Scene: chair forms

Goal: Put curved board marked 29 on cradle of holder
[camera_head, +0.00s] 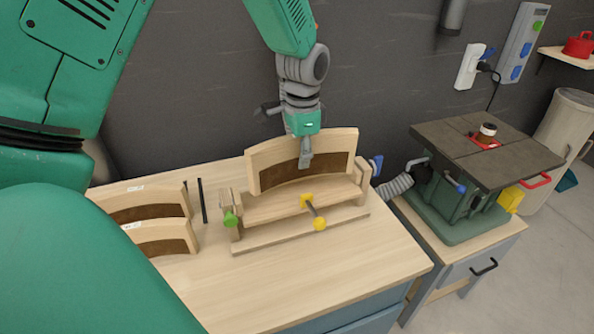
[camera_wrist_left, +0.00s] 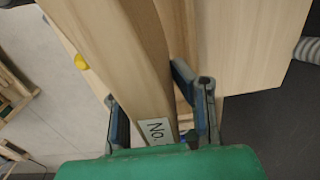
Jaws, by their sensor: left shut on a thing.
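A curved wooden board (camera_head: 275,152) with a dark inner strip stands over the wooden holder (camera_head: 265,208). My left gripper (camera_head: 306,155) is shut on the board's upper edge near its middle. In the left wrist view, the two fingers (camera_wrist_left: 163,115) lie on either side of the board (camera_wrist_left: 115,45). A white label (camera_wrist_left: 156,130) reads "No." with the number hidden by the gripper. Whether the board rests on the cradle I cannot tell. My right gripper is not in view.
Two more curved boards with white labels (camera_head: 160,238) stand at the left of the wooden table (camera_head: 345,277). Two thin dark rods (camera_head: 203,200) stand beside them. A green machine with a dark top (camera_head: 455,150) stands on the right. The table's front is clear.

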